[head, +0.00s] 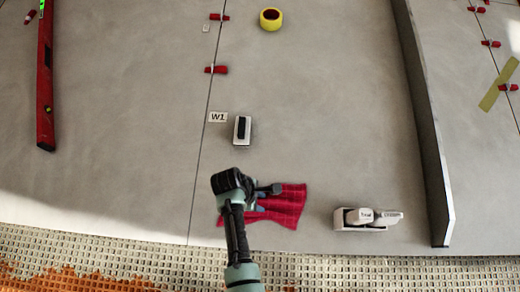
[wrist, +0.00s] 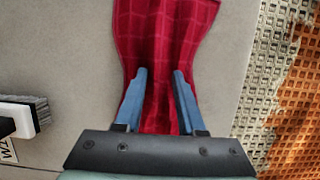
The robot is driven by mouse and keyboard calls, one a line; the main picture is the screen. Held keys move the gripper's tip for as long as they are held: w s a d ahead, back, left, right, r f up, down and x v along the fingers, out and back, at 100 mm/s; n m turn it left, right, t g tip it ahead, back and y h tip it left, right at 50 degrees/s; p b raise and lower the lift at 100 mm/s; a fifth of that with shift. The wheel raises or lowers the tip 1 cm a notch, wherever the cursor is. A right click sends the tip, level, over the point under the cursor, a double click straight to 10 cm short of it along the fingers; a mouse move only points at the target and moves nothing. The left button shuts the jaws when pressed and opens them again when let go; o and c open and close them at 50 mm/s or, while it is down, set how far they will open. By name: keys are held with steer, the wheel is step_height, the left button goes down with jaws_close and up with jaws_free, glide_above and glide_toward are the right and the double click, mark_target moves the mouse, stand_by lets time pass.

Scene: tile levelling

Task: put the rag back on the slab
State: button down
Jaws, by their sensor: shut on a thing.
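The rag (head: 288,205) is a red checked cloth near the front edge of the grey slab (head: 310,110). My gripper (head: 262,199) is over the left part of the rag. In the wrist view the rag (wrist: 165,45) runs from the top of the picture down between the two blue fingers of my gripper (wrist: 160,75). The fingers are shut on the rag, with a bunch of cloth between them. In the head view my arm hides part of the rag's left side. I cannot tell how much of the rag touches the slab.
A float-like block (head: 242,130) stands beside the W1 label (head: 218,117). A white box (head: 360,218) holds pale pieces to the right. A raised grey wall (head: 425,120) bounds the right side. A red level (head: 45,90) lies left, yellow tape (head: 270,19) at the back. Mesh (head: 130,250) borders the front.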

steer(key=c, duration=0.5)
jaws_free()
steer(key=shift+f, duration=0.1)
